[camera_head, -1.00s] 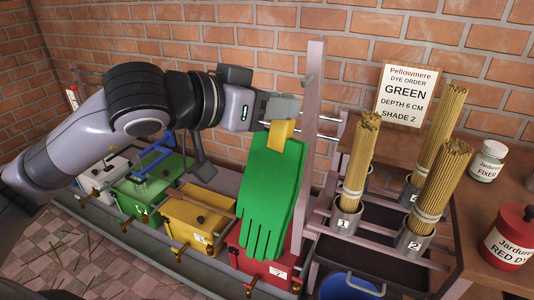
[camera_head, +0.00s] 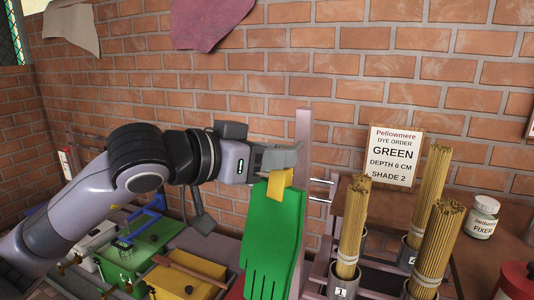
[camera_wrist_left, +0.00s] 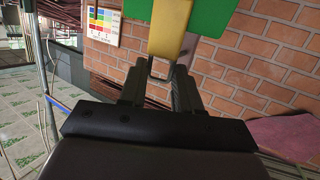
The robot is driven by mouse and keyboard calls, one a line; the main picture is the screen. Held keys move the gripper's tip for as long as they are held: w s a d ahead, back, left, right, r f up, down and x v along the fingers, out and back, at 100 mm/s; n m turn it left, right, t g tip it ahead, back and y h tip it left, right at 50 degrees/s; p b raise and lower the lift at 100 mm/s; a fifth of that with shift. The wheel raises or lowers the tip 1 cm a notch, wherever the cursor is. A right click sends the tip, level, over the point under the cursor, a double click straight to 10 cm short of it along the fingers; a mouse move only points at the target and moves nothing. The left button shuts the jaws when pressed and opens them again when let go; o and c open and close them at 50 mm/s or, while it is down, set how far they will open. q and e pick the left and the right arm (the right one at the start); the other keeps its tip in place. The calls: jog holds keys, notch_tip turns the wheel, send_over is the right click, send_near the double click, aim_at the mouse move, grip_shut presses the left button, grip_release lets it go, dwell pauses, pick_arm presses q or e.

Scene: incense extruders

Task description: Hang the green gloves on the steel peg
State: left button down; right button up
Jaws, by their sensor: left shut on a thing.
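The green gloves (camera_head: 272,245) hang fingers down from a yellow tab (camera_head: 278,186) in the head view. My left gripper (camera_head: 283,162) is shut on the yellow tab at their top. The tab (camera_wrist_left: 170,32) and part of the green gloves (camera_wrist_left: 212,14) also show beyond my left gripper (camera_wrist_left: 162,72) in the left wrist view. Two short steel rods (camera_head: 321,182) stick out to the right of the upright post (camera_head: 302,140), just right of my gripper. I cannot tell which is the peg. The gloves overlap the lower post in view. My right gripper is out of view.
Coloured vats, one green (camera_head: 135,258) and one yellow (camera_head: 185,278), stand below left. Bundles of incense sticks (camera_head: 353,225) stand in cups at right, near a dye order sign (camera_head: 395,155) and a fixer jar (camera_head: 482,217). A brick wall (camera_head: 250,100) closes the back.

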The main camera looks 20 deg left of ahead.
pick_arm(q)
jog(key=shift+w+d+f+p, duration=0.1)
jog(key=shift+w+p, duration=0.5)
jog(key=shift+w, duration=0.8)
jog(key=shift+w+f+p, duration=0.1)
jog(key=shift+w+p, duration=0.45)
jog(key=shift+w, duration=0.85)
jog(key=shift+w+f+b, duration=0.5)
jog(key=shift+w+b, duration=0.05)
jog(key=shift+b, duration=0.3)
jog(key=shift+f, duration=0.1)
jog(key=c, duration=0.7)
grip_release()
jog(key=shift+w, duration=0.15)
